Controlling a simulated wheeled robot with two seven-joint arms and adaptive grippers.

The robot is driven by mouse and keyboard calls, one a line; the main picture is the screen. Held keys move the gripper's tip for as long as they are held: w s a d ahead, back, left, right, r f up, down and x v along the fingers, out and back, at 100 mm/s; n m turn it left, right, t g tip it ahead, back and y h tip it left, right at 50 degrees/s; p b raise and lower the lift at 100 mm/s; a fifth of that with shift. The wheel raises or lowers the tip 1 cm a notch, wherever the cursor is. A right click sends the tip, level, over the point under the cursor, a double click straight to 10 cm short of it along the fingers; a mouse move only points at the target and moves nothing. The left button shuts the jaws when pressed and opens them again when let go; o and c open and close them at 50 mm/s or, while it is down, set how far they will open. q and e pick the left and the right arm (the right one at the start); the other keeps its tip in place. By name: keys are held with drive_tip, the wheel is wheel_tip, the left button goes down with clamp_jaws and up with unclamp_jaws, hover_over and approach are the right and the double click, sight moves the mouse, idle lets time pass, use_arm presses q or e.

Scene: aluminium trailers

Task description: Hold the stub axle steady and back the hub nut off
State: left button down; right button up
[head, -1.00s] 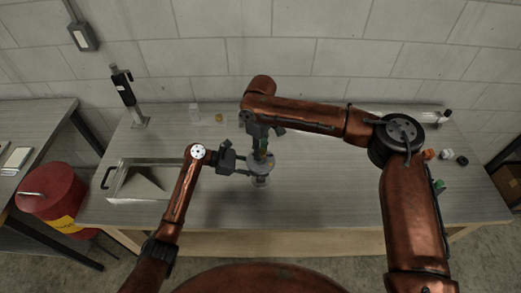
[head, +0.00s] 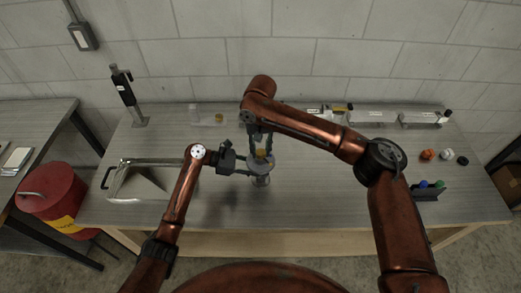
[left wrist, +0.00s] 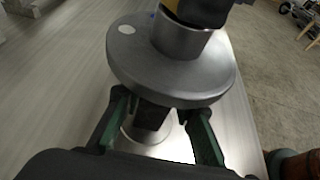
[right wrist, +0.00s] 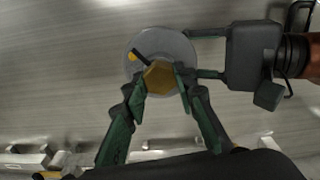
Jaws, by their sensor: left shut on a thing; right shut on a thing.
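The stub axle (head: 261,179) stands upright on the bench, a grey metal piece with a round flange (left wrist: 170,68). My left gripper (head: 241,164) reaches it from the left. In the left wrist view its green-sided fingers (left wrist: 157,125) are shut around the dark stem below the flange. The hub nut (right wrist: 161,77) is a brass hexagon on top, with a black bar pointing off it to the upper left. My right gripper (right wrist: 160,85) is above the axle, its fingers shut on opposite sides of the nut. The axle's thread is hidden.
A metal tray (head: 133,199) is at the bench's left, beside a red can (head: 50,190). A pump-like tool (head: 125,92) stands behind. A dark rack (head: 430,193) holding blue and green items and several caps (head: 427,154) sit right. The bench front is clear.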

sight(261, 152)
drive_tip(key=m, duration=0.4)
drive_tip(key=shift+w, duration=0.1)
drive_tip(key=shift+m, duration=1.8)
drive_tip(key=shift+d, duration=0.1)
drive_tip(key=o, duration=1.1)
drive_tip(key=shift+r, duration=0.1)
wheel_tip(261, 152, up, 12)
drive_tip(key=shift+f, duration=0.1)
